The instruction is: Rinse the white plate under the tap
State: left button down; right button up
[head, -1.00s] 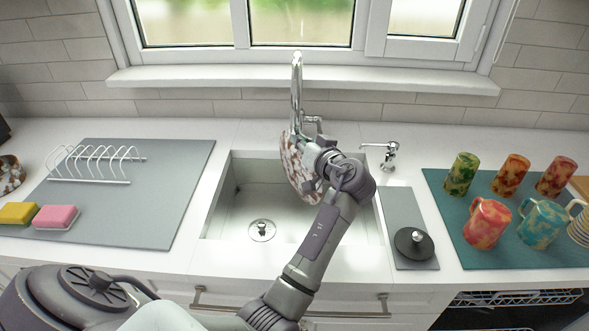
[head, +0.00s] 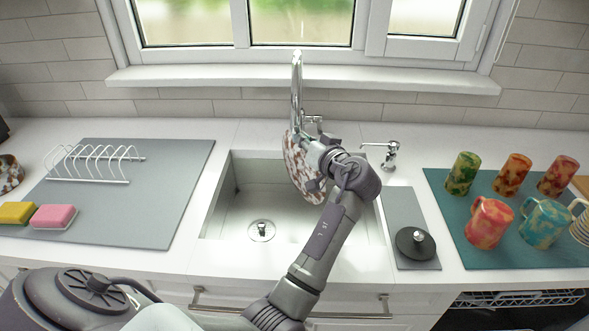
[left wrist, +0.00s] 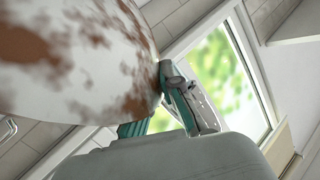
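The white plate (head: 298,168), blotched with brown stains, is held on edge, tilted, above the sink (head: 240,215), just in front of the chrome tap (head: 296,95). My left gripper (head: 318,165) is shut on the plate's rim from its right side. In the left wrist view the plate (left wrist: 75,60) fills the upper left, with the gripper's fingers (left wrist: 165,105) at its edge. I cannot make out any running water. The tap's spout end is partly hard to tell from the plate behind my gripper. My right gripper is not in view.
A grey mat (head: 185,175) on the left bears a white rack (head: 95,165), a yellow sponge (head: 16,213) and a pink sponge (head: 53,217). Right of the sink are a soap dispenser (head: 390,155), a dark round stopper-like object (head: 414,243) and a teal mat (head: 450,200) with several cups.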

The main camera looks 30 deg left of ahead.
pick_arm(q)
jog(key=shift+s+a+r, duration=0.1)
jog(key=shift+a, duration=0.05)
jog(key=shift+s+a, duration=0.25)
jog(key=shift+a, duration=0.1)
jog(key=shift+w+d+b, duration=0.35)
jog(key=shift+d+b, duration=0.1)
jog(key=shift+d, duration=0.05)
jog(key=shift+s+a, duration=0.1)
jog(key=shift+a, duration=0.05)
jog(key=shift+s+a, duration=0.25)
jog(key=shift+a, duration=0.1)
dwell(0.4)
